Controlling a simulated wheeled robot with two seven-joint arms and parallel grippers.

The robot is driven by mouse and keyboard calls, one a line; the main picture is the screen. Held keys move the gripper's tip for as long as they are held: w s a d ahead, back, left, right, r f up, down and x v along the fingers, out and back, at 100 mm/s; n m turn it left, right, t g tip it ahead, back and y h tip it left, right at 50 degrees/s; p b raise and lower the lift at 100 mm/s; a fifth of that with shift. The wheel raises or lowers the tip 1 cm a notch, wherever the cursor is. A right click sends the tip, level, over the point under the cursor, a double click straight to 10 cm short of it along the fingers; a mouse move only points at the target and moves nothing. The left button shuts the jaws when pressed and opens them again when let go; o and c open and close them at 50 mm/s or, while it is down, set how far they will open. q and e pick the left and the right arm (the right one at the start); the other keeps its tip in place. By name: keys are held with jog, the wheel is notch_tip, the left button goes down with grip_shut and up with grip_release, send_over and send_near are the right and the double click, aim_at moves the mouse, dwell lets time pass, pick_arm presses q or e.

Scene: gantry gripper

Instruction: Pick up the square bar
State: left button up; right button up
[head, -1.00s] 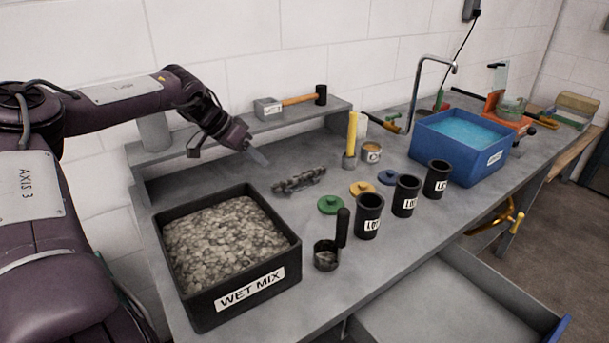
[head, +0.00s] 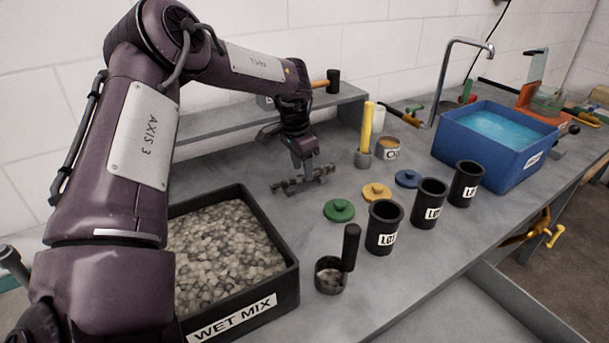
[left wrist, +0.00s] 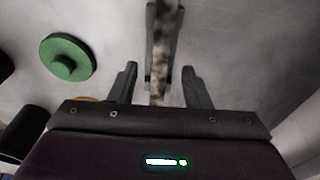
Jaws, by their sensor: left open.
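The square bar (head: 285,186) is a short, mottled grey-brown bar low over the bench, left of the green lid. In the left wrist view the bar (left wrist: 160,50) runs up and down the picture, with dark upright pieces close along its sides. My left gripper (head: 305,172) points down over the bar's middle. In the left wrist view the left gripper (left wrist: 160,88) is open, with one finger on each side of the bar and a gap on both sides. The fingertips partly hide the bar in the head view. My right gripper is not in view.
The WET MIX bin (head: 280,280) stands in front of the bar. A green lid (head: 339,210), yellow lid (head: 376,192) and black cups (head: 384,228) lie to the right. A scoop (head: 331,277) stands beside the bin. A raised shelf (head: 220,128) runs behind.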

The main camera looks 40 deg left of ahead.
pick_arm(q)
jog(key=shift+w+f, duration=0.2)
jog(key=shift+f, duration=0.7)
grip_shut()
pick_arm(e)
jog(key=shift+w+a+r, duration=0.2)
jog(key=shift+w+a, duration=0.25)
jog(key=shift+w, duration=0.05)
pick_arm(q)
jog(key=shift+r, duration=0.15)
